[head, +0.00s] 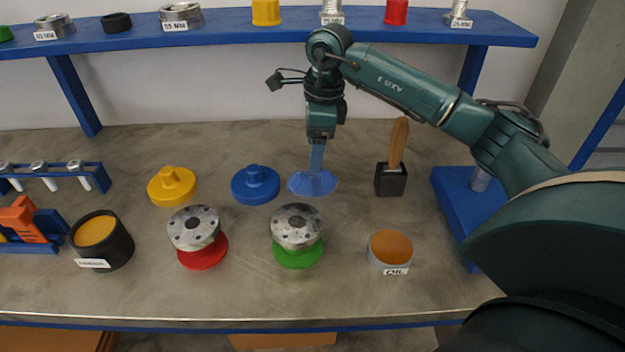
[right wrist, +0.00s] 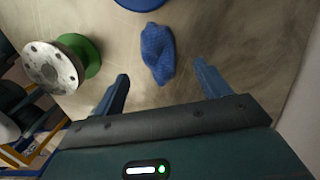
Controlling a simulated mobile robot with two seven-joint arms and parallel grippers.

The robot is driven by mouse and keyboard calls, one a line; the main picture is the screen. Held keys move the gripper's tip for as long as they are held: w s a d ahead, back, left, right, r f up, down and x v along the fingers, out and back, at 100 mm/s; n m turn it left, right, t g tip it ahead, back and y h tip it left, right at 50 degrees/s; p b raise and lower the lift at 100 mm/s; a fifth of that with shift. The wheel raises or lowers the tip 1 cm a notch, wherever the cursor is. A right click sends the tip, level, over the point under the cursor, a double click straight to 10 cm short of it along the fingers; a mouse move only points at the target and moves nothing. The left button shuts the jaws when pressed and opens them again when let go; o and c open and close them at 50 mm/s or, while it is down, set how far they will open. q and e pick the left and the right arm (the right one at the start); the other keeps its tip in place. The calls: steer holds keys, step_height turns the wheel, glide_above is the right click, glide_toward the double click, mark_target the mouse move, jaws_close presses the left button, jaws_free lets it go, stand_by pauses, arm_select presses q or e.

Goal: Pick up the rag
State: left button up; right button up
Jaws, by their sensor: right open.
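The rag (head: 313,184) is a small crumpled blue cloth on the grey bench, right of the blue flanged cap. In the right wrist view the rag (right wrist: 158,53) lies ahead of the fingertips, lined up with the gap between them. My right gripper (head: 317,160) points down at the rag, and in the head view its fingers overlap the rag's back part. In the right wrist view the gripper (right wrist: 161,70) is open, with nothing between its fingers. I cannot tell whether the fingertips touch the rag. My left gripper is not in view.
Close by are the blue cap (head: 255,185), a metal flanged vessel on a green base (head: 297,254), and a wooden-handled brush in a black holder (head: 391,179). An oil cup (head: 390,250) stands in front. A blue shelf (head: 230,30) runs behind the arm.

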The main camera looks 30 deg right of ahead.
mark_target(313, 176)
steer(key=shift+a+f+p, duration=0.15)
steer(key=shift+f, duration=1.65)
steer(key=shift+a+f+p, duration=0.1)
steer(key=shift+f+p, duration=0.05)
steer(key=shift+f, duration=1.6)
steer(key=shift+c, duration=0.5)
steer(key=c, duration=1)
